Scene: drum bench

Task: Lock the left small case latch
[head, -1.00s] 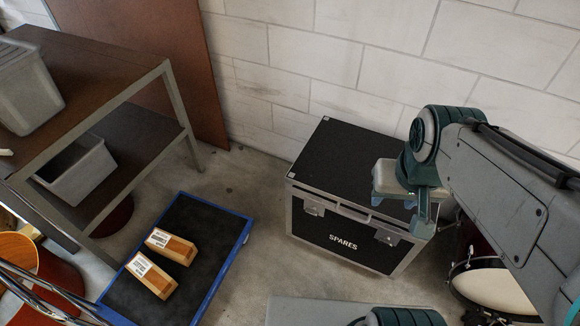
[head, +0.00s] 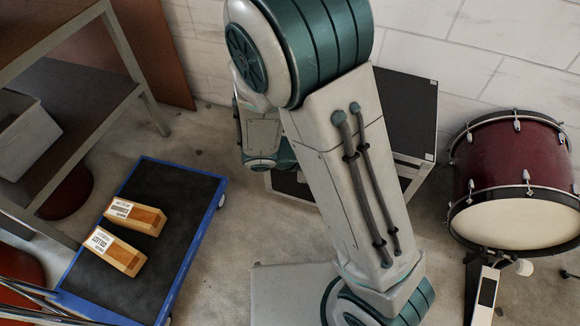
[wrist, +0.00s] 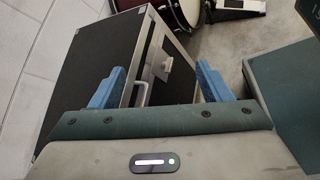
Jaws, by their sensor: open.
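The black case (head: 405,110) with silver edges stands on the floor against the wall, mostly hidden behind my arm in the head view. It also fills the upper middle of the wrist view (wrist: 88,72), turned sideways. My gripper (wrist: 159,84) is open, its two blue fingers spread and empty at the case's front edge. One silver latch (wrist: 163,68) shows between the fingers, farther along the front. A bent silver piece (wrist: 142,92) shows nearer me; I cannot tell whether it is the left latch. The left latch is hidden in the head view.
A red drum (head: 515,180) stands right of the case. A blue-edged cart (head: 150,270) with two boxes (head: 135,217) is at left, near a metal shelf (head: 85,70). Some floor is clear between cart and case.

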